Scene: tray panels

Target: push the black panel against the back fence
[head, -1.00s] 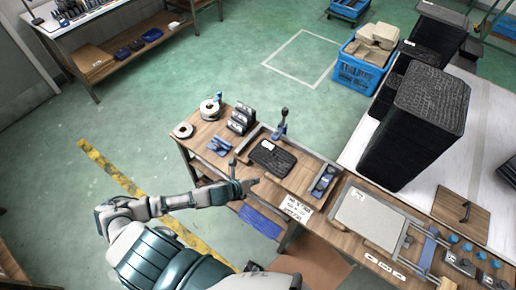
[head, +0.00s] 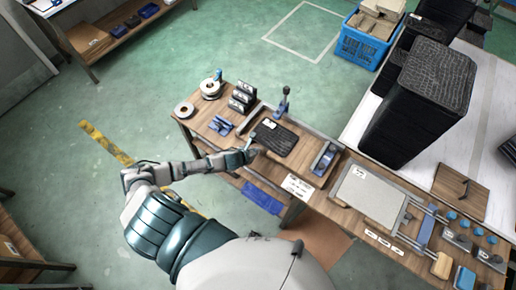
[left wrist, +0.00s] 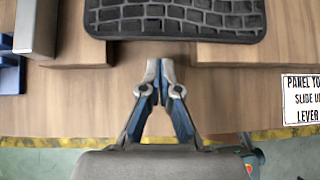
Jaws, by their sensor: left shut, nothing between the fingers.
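The black panel (head: 277,138) lies flat on the wooden bench, with a white label at its far left corner. Its near edge and grid-textured top show in the left wrist view (left wrist: 180,16). The back fence (head: 314,131) is a grey rail behind the panel, with a strip of bare wood visible between them. My left gripper (head: 252,151) is at the panel's near side. In the left wrist view its fingertips (left wrist: 159,68) are together and empty, just short of the panel's near edge, in line with a gap between two wooden strips. My right gripper is not in view.
A blue lever clamp (head: 283,103) stands at the back fence. A blue-and-grey block (head: 325,160) is right of the panel. Black holders (head: 242,98) and tape rolls (head: 210,87) stand left. A sign card (head: 297,187) lies in front; a grey plate (head: 368,195) lies farther right.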

